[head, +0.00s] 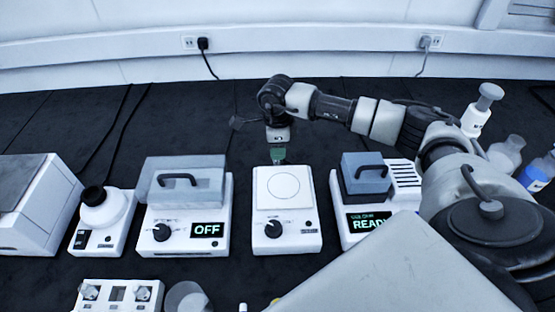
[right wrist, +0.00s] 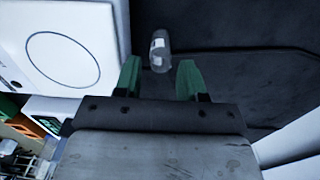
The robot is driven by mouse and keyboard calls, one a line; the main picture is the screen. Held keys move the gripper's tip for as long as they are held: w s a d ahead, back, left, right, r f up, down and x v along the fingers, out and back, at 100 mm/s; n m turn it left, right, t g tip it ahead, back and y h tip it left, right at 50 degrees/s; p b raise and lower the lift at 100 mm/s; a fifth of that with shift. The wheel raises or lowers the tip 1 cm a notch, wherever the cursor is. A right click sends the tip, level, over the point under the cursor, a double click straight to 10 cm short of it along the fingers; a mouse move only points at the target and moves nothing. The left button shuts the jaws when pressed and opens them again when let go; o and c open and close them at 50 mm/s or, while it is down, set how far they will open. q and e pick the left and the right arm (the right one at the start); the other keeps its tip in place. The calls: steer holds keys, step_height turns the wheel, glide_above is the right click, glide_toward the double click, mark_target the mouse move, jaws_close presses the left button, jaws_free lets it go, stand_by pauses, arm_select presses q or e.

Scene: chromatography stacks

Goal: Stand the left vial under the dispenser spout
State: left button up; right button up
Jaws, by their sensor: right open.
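My right gripper (head: 278,158) hangs behind the white device with a round plate (head: 283,188) in the head view. In the right wrist view its green fingers (right wrist: 160,80) are apart, with nothing gripped. A small clear vial with a pale label (right wrist: 159,50) is on the dark bench just beyond the fingertips, roughly in line with the gap. I cannot tell whether it stands or lies. I cannot make it out in the head view. A white pump-topped bottle (head: 480,112), possibly the dispenser, stands at the right; its spout is not clear. My left gripper is not in view.
A device reading OFF (head: 185,205) and a white unit with a black-capped bottle (head: 102,210) stand left. A device reading READY (head: 366,195) stands right. A white rack (head: 117,295) is at the front. Clear and blue-labelled bottles (head: 537,172) are far right. Dark bench behind the devices is mostly free.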

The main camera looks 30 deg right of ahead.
step_height(320, 180, down, 5)
steer(key=shift+f+p, duration=0.1)
steer(key=shift+p, duration=0.25)
steer(key=shift+c, duration=0.3)
steer(key=c, duration=0.7)
